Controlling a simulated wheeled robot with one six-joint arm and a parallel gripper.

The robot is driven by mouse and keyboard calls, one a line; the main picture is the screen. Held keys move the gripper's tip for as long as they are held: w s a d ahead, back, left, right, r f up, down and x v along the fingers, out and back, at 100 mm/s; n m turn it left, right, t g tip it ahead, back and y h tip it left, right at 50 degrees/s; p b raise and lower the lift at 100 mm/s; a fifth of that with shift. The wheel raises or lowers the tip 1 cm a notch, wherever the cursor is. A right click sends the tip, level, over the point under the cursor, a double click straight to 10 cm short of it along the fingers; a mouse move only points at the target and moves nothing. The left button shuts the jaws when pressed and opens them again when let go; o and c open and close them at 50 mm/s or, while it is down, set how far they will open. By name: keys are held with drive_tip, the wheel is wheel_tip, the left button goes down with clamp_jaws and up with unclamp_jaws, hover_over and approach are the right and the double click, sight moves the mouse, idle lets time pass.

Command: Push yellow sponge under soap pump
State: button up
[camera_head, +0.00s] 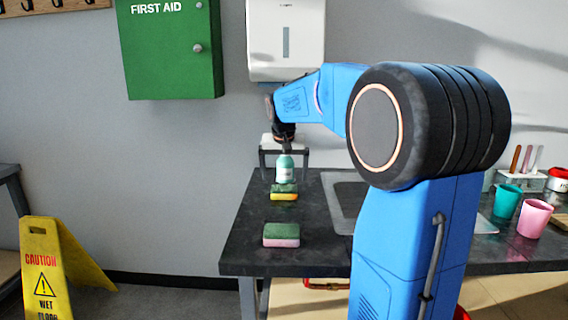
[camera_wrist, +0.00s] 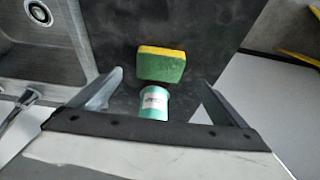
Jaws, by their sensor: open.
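The yellow sponge (camera_head: 284,191), with a green top layer, lies on the dark counter on the near side of the soap pump (camera_head: 284,172). The pump is a teal bottle with a white label. My gripper (camera_head: 285,146) is right above the bottle and hides its top in the head view. In the wrist view the gripper (camera_wrist: 158,77) is open, with one finger on each side of the bottle (camera_wrist: 153,101). The sponge (camera_wrist: 161,65) shows just beyond the bottle there. I cannot tell whether sponge and bottle touch.
A green and pink sponge (camera_head: 281,236) lies nearer on the dark counter (camera_head: 245,253). A sink (camera_head: 345,193) is to the right, with a teal cup (camera_head: 507,201) and a pink cup (camera_head: 535,218) farther right. A caution sign (camera_head: 48,265) stands on the floor at left.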

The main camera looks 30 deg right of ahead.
sight(285, 188)
drive_tip(key=shift+x, duration=3.55)
drive_tip(key=c, duration=1.1)
